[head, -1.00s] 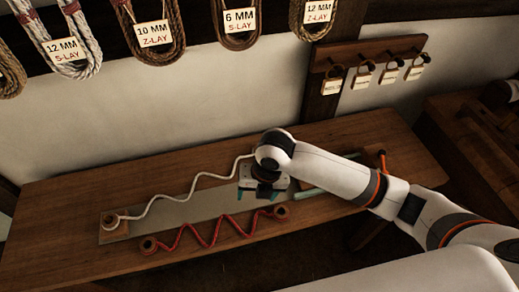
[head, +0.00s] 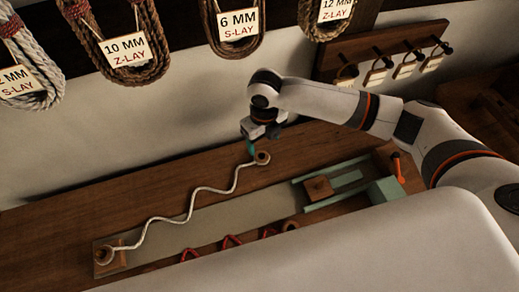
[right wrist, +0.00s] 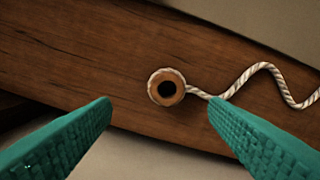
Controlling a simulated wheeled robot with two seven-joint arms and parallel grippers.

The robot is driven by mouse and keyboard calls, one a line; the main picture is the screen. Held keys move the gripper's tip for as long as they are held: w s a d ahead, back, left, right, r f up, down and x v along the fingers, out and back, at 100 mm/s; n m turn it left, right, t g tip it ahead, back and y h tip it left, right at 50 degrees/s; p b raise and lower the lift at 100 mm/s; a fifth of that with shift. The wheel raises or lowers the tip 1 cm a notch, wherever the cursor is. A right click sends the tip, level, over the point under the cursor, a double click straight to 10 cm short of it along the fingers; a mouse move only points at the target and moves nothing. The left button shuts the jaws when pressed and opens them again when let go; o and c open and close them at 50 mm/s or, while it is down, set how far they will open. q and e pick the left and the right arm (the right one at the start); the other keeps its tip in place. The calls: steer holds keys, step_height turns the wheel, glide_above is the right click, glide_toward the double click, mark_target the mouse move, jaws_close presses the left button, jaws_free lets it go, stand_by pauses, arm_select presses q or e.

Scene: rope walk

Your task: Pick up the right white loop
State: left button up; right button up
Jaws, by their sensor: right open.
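A wavy white rope (head: 190,207) runs over the bench, with a ringed loop at each end. Its right white loop (head: 262,158) lies on the wood at the back of the bench. Its left loop (head: 104,254) sits on a wooden block at the plate's left end. My right gripper (head: 252,152) is just above and beside the right loop, at its upper left. In the right wrist view the teal fingers (right wrist: 160,108) are apart and empty, and the loop (right wrist: 166,87) shows centred beyond the fingertips. My left gripper is not in view.
A grey plate (head: 200,221) and a green slide with a wooden block (head: 318,187) lie on the bench.

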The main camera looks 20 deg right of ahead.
mark_target(262, 153)
steer(key=shift+s+a+f+p, duration=0.15)
steer(key=shift+s+f+p, duration=0.2)
steer(key=shift+f, duration=0.5)
steer(key=f, duration=0.3)
steer(key=shift+a+f+p, duration=0.2)
steer(key=shift+f+p, duration=0.1)
steer(key=shift+f, duration=0.3)
steer(key=c, duration=1)
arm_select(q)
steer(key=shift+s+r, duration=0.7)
arm_select(e)
steer(key=shift+c, duration=0.3)
